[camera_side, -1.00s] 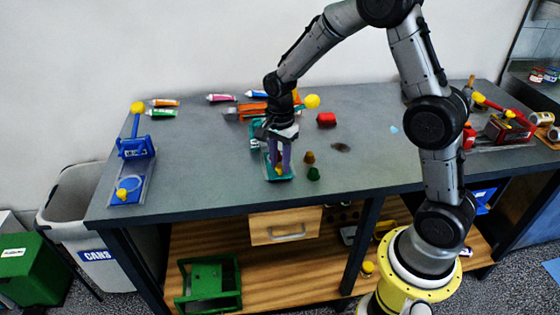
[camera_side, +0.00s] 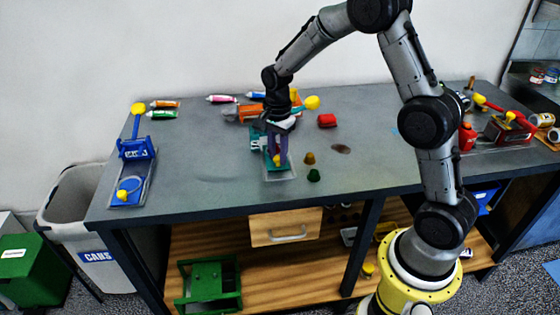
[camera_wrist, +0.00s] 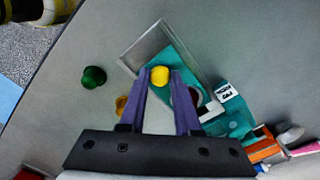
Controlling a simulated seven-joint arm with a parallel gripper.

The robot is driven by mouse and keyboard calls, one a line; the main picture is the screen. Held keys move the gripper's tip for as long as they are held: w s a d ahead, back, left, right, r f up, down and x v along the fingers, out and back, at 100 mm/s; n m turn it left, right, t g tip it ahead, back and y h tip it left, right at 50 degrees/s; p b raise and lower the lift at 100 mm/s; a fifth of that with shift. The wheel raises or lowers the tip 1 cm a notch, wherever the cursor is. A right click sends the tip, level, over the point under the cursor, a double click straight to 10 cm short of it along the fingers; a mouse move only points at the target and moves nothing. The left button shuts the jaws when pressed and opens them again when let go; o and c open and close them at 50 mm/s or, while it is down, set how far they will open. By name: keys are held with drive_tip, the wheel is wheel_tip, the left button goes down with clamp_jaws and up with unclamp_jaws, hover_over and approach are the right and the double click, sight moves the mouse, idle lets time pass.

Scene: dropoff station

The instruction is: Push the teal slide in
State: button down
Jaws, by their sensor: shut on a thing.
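The teal slide (camera_side: 271,164) lies on a grey framed base on the table, partly hidden by my fingers in the side view. It also shows in the wrist view as a teal plate (camera_wrist: 182,66). Its yellow knob (camera_wrist: 159,75) sits between my purple fingertips. My gripper (camera_wrist: 160,80) is shut on this knob. The teal housing (camera_wrist: 232,118) with a white label stands behind the slide, partly hidden by my gripper. The front part of the grey base (camera_side: 281,176) is bare.
A green piece (camera_side: 314,175) and a brown-yellow piece (camera_side: 309,158) stand just right of the base. A red block (camera_side: 327,120) and an orange device (camera_side: 245,112) are farther back. A blue device (camera_side: 131,170) stands at the left. The table between is clear.

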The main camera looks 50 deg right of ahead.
drive_tip(key=w+d, duration=0.3)
drive_tip(key=shift+w+d, duration=0.25)
drive_tip(key=shift+w, duration=0.05)
drive_tip(key=c, duration=0.6)
unclamp_jaws()
drive_tip(key=shift+r, duration=0.15)
wheel_tip(320, 180, up, 14)
drive_tip(key=shift+f, duration=0.2)
drive_tip(key=shift+a, duration=0.15)
